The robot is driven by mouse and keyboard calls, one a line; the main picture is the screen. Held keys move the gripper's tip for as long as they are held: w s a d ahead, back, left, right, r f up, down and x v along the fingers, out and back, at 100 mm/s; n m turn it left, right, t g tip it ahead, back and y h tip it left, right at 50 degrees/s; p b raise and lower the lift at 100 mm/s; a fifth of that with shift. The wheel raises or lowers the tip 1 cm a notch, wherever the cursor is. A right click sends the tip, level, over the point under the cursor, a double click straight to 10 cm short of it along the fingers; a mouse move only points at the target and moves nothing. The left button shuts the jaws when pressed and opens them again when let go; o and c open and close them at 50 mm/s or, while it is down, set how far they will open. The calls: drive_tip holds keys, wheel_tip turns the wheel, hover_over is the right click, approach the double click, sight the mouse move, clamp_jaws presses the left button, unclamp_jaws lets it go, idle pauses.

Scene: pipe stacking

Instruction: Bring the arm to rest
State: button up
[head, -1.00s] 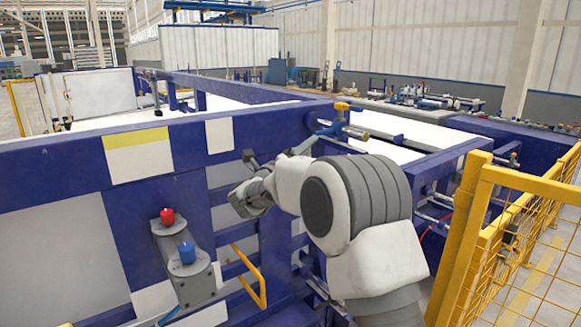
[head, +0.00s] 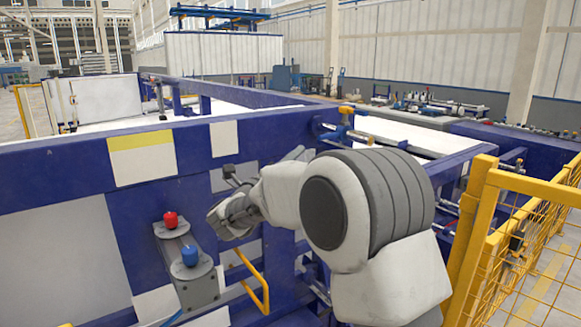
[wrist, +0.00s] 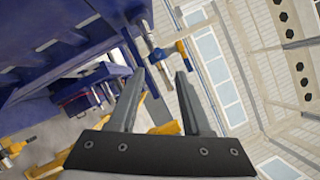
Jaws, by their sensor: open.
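My gripper (head: 230,216) is in front of the blue machine frame (head: 60,180), at the end of my bent white arm. In the head view it is small and its fingers are hard to make out. In the wrist view my gripper (wrist: 158,78) shows two separated fingers with nothing between them. Beyond the fingertips, that view shows a blue and yellow fitting (wrist: 160,55), apart from them. No pipe is in my grip.
A grey bracket (head: 198,288) with a red knob (head: 170,219) and a blue knob (head: 189,255) stands left of my gripper. A yellow handle (head: 262,290) is below it. A yellow mesh fence (head: 535,240) stands close on the right. Workbenches line the back.

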wheel_tip(320, 180, up, 7)
drive_tip(key=s+n+t+y, duration=0.2)
drive_tip(key=n+y, duration=0.6)
drive_tip(key=n, duration=0.2)
drive_tip(key=s+n+g+y+p, duration=0.25)
drive_tip(key=s+n+y, duration=0.25)
drive_tip(key=s+n, duration=0.3)
drive_tip(key=s+d+f+n+g, duration=0.3)
drive_tip(key=s+d+f+n, duration=0.1)
drive_tip(key=s, duration=0.6)
drive_tip(key=s+d+f+n+g+h, duration=0.1)
drive_tip(key=s+d+f+n+g, duration=0.3)
drive_tip(key=s, duration=0.6)
drive_tip(key=s+d+f+n+g, duration=0.4)
drive_tip(key=s+f, duration=0.3)
drive_tip(key=s, duration=0.3)
drive_tip(key=shift+s+d+h+p, duration=0.2)
drive_tip(key=shift+d+h+p, duration=0.2)
drive_tip(key=shift+p, duration=0.05)
drive_tip(key=shift+c, duration=0.2)
